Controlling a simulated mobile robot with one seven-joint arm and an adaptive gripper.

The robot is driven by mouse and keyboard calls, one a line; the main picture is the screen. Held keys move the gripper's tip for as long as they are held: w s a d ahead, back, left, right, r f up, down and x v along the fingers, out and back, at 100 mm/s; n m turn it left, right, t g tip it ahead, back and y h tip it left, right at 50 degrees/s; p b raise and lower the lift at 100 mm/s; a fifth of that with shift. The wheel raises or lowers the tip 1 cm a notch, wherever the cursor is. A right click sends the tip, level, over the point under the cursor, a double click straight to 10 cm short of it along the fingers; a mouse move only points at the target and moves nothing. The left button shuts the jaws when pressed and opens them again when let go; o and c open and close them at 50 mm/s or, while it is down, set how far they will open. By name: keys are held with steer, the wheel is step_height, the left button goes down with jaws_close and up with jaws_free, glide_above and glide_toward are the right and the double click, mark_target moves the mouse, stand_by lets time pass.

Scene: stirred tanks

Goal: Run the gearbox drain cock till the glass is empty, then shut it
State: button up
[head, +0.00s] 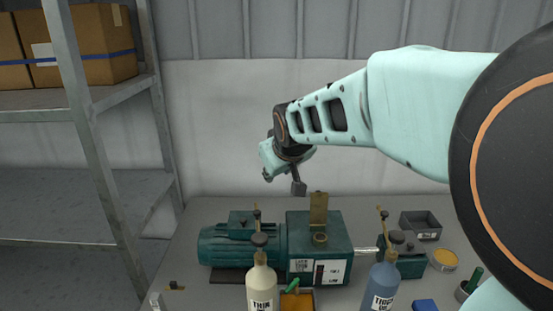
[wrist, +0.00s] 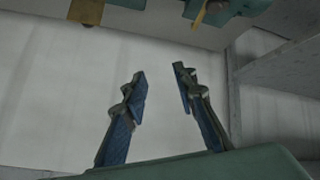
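The teal gearbox (head: 335,230) stands on the bench, with its brass lid (head: 318,206) raised. On its front a dark upright strip, seemingly the sight glass (head: 319,273), sits between white labels; its oil level cannot be read. A green lever (head: 292,286), seemingly the drain cock, slants below the front, partly behind a bottle. An orange-brown tray (head: 298,302) lies beneath it. My gripper (head: 284,182) hangs above and behind the gearbox, well clear of the lever. In the wrist view its two fingers (wrist: 160,88) are apart with nothing between them.
A cream bottle (head: 262,288) and a blue bottle (head: 383,283) stand in front of the gearbox. The motor (head: 225,244) is at left. A grey bin (head: 420,224) and yellow-topped tin (head: 444,259) are at right. Metal shelving (head: 95,130) stands left.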

steer(key=shift+w+a+r+m+t+y, duration=0.15)
steer(key=shift+r+m+t, duration=0.1)
steer(key=shift+r+m, duration=0.4)
steer(key=shift+w+a+r+m+t+y, duration=0.15)
steer(key=shift+r+m+t, duration=0.1)
steer(key=shift+r+m, duration=0.4)
steer(key=shift+d+f, duration=0.1)
steer(key=shift+f, duration=0.1)
steer(key=n+g+h+p, duration=0.25)
steer(key=n+g, duration=0.75)
steer(key=n, duration=1.4)
glide_toward(289, 287)
steer(key=shift+y, duration=0.25)
steer(key=f, duration=0.2)
steer(key=f+p, duration=0.1)
steer(key=f, duration=0.4)
steer(key=shift+s+d+f+p, duration=0.1)
steer(key=shift+d+f+p, duration=0.2)
steer(key=shift+f, duration=0.1)
steer(key=shift+c, duration=0.2)
